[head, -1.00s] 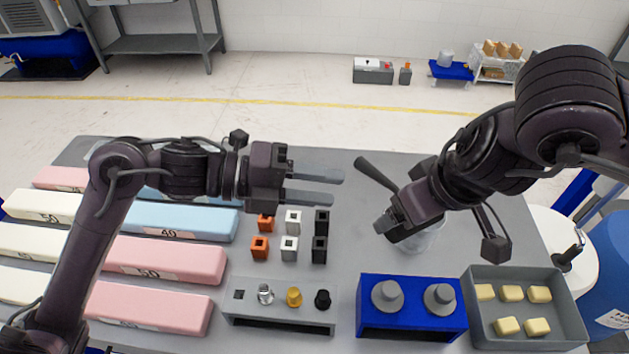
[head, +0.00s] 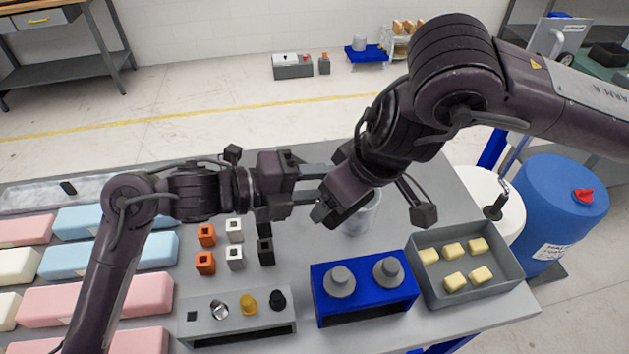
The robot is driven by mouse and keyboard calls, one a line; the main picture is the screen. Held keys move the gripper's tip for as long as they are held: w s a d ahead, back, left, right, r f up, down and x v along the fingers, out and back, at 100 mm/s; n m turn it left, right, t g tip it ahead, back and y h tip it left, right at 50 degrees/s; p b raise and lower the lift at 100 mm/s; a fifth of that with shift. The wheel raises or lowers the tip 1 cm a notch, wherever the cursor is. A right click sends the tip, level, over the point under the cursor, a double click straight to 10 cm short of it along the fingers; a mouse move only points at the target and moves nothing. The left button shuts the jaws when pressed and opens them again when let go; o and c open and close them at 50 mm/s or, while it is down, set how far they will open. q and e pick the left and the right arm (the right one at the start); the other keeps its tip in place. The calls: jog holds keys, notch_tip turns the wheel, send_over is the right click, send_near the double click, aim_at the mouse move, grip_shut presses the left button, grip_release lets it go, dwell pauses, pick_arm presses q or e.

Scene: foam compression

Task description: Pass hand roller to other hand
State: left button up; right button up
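My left gripper (head: 308,184) is open, its two grey fingers apart and reaching right. My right gripper (head: 322,208) comes down from the upper right and meets the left fingertips. The dark handle that stuck out of my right gripper, likely the hand roller's, is now mostly hidden around the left fingers and the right wrist. Whether the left fingers touch it I cannot tell. The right fingertips look close together, still at the roller's near end.
A clear container (head: 362,216) stands just behind my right gripper. A blue stand (head: 362,300), a grey stand (head: 238,327) and a grey bin (head: 513,272) of yellow blocks line the front. Small square blocks (head: 235,257) sit below my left gripper. Foam bars lie at left.

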pick_arm(q)
grip_shut()
pick_arm(e)
jog(key=o, duration=1)
